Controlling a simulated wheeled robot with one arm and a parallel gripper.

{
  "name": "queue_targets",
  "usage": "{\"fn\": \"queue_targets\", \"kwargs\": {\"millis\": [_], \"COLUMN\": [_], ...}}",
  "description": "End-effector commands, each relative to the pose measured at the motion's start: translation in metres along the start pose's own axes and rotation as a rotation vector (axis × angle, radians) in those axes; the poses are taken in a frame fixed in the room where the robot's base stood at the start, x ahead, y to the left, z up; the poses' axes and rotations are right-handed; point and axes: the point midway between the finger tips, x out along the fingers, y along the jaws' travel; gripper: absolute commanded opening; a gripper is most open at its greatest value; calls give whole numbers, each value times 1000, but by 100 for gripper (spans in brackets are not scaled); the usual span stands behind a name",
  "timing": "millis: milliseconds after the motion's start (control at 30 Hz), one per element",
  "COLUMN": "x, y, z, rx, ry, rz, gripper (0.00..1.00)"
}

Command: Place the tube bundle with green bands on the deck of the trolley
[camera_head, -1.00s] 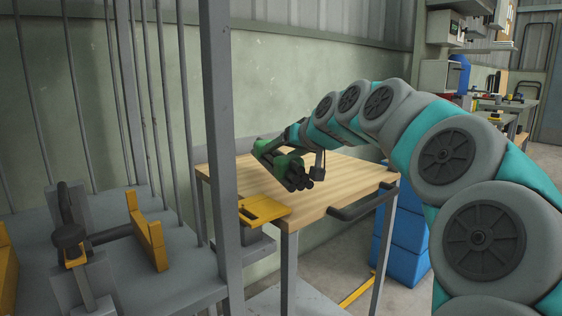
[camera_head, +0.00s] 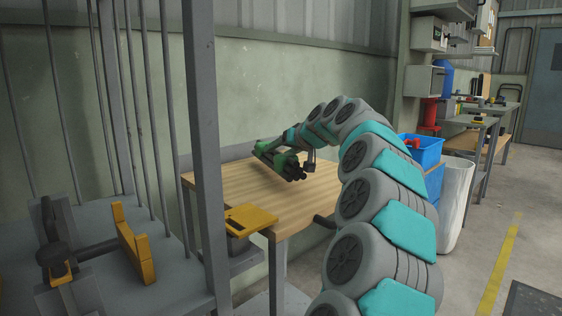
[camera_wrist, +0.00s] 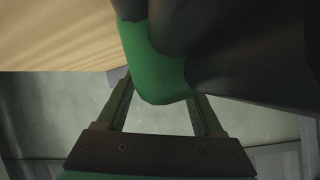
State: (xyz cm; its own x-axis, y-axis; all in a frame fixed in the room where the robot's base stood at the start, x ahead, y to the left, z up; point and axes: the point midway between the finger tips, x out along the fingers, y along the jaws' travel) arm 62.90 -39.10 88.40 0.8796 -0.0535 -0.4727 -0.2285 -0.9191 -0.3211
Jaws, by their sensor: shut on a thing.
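The tube bundle (camera_head: 288,169), dark tubes with green bands, is over the wooden top (camera_head: 255,190) of a table-like stand with a dark handle at its front edge. I cannot tell if the bundle touches the top. My gripper (camera_head: 276,155) is shut on it. In the wrist view the gripper (camera_wrist: 160,98) has its two fingers on either side of a green band (camera_wrist: 155,68), and dark tubes fill the upper right. No wheels show, so I cannot tell whether this stand is the trolley.
A yellow plate (camera_head: 250,219) sits at the wooden top's near-left corner. A grey upright post (camera_head: 203,130) stands in front. A grey bench (camera_head: 170,275) with a yellow bracket (camera_head: 132,243) is at left. Blue bins (camera_head: 424,150) and a white bin (camera_head: 455,200) stand right. Floor farther right is open.

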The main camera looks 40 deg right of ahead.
Motion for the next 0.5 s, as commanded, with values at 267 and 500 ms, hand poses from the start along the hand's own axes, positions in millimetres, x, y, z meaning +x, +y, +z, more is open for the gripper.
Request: {"fn": "queue_targets", "kwargs": {"millis": [267, 500], "x": [5, 12], "y": [5, 10], "z": [-6, 4], "rx": [0, 2], "ry": [4, -1], "rz": [1, -2], "gripper": [0, 0]}}
